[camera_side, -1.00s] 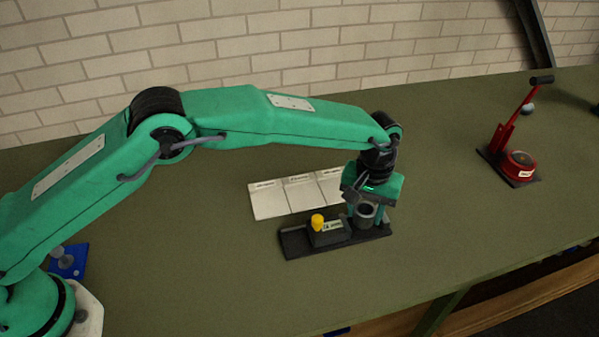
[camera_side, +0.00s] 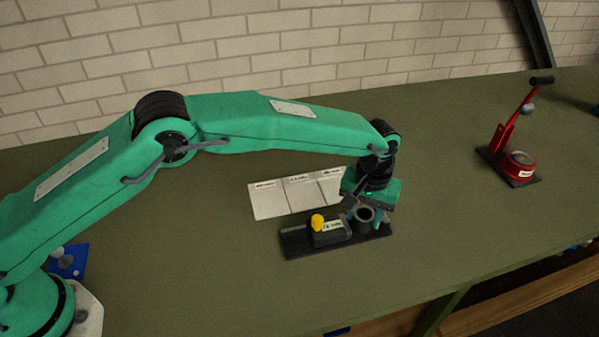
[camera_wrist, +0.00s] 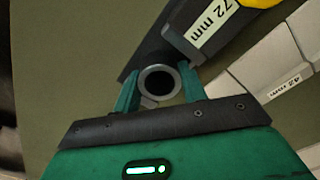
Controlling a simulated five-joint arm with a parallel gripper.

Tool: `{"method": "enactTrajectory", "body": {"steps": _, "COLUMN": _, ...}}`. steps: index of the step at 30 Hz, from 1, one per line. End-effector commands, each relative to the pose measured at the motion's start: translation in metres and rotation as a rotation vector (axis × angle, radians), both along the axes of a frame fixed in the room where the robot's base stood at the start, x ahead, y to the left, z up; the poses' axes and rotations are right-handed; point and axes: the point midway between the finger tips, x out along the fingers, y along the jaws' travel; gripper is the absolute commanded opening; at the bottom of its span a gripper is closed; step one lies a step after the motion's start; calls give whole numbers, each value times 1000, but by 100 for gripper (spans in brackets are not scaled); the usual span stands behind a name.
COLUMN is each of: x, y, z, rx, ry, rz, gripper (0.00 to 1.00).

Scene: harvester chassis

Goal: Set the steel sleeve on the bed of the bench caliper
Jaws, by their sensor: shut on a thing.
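The steel sleeve (camera_side: 363,227) is a short grey tube, upright, at the right end of the bench caliper. Its round open top also shows in the wrist view (camera_wrist: 159,66). My gripper (camera_wrist: 158,91) is shut on it, one green finger on each side; the gripper is also in the side view (camera_side: 365,217). The bench caliper (camera_side: 294,243) has a long dark bed, a grey block with a yellow knob, and a label reading 72 mm in the wrist view (camera_wrist: 212,25). The sleeve is over the bed; I cannot tell whether its bottom touches.
White labelled cards (camera_side: 270,201) lie behind the caliper; one reads 42 mm in the wrist view (camera_wrist: 285,88). A red lever device (camera_side: 518,165) stands at the far right. A blue plate (camera_side: 70,262) lies at the left. The green bench is clear in front and right.

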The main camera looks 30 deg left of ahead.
Motion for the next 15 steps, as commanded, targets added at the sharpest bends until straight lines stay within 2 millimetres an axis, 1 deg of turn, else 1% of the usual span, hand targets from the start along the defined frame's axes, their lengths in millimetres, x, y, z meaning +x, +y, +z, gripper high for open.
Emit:
{"method": "enactTrajectory", "body": {"steps": 7, "x": 0, "y": 0, "z": 0, "rx": -1, "ry": -1, "rz": 0, "gripper": 11}}
{"method": "enactTrajectory", "body": {"steps": 8, "x": 0, "y": 0, "z": 0, "rx": -1, "ry": -1, "rz": 0, "gripper": 43}}
{"method": "enactTrajectory", "body": {"steps": 9, "x": 0, "y": 0, "z": 0, "rx": -1, "ry": -1, "rz": 0, "gripper": 51}}
{"method": "enactTrajectory", "body": {"steps": 11, "x": 0, "y": 0, "z": 0, "rx": -1, "ry": -1, "rz": 0, "gripper": 63}}
{"method": "enactTrajectory", "body": {"steps": 12, "x": 0, "y": 0, "z": 0, "rx": -2, "ry": -2, "rz": 0, "gripper": 67}}
{"method": "enactTrajectory", "body": {"steps": 15, "x": 0, "y": -1, "z": -1, "rx": -1, "ry": -1, "rz": 0, "gripper": 67}}
